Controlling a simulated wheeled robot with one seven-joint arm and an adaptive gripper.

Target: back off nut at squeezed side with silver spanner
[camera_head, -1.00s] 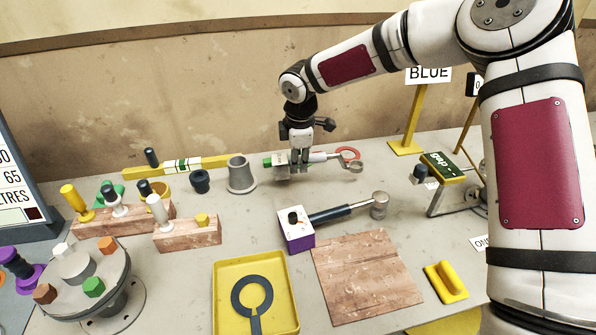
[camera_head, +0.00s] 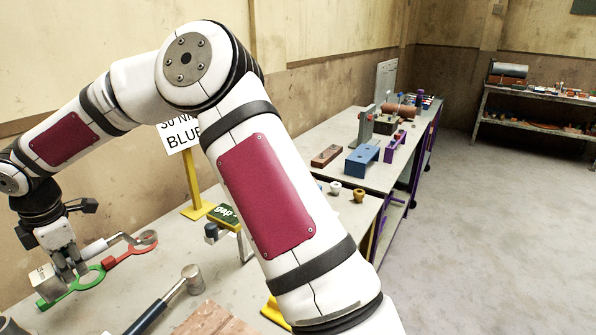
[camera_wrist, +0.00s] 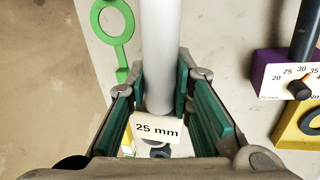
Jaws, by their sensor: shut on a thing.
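The silver spanner shows in the head view as a pale handle (camera_head: 95,249) with a grey open-ended head on its right. In the wrist view a thick pale grey handle (camera_wrist: 160,45) runs between the green-padded fingers of my gripper (camera_wrist: 160,88), which is shut on it. A white "25 mm" tag (camera_wrist: 157,128) is at the handle's near end. My gripper (camera_head: 70,268) is low over the bench at the left of the head view. The squeezed-side nut cannot be made out; a brown pipe (camera_head: 398,110) lies on the far bench stretch.
A green ring tool (camera_head: 88,281) and a red ring tool (camera_head: 132,252) lie close beside my gripper. A hammer-like tool (camera_head: 190,278) lies nearer. A yellow sign post (camera_head: 193,180) stands behind. A blue block (camera_head: 362,160) sits on the further bench. Open floor (camera_head: 480,230) is at right.

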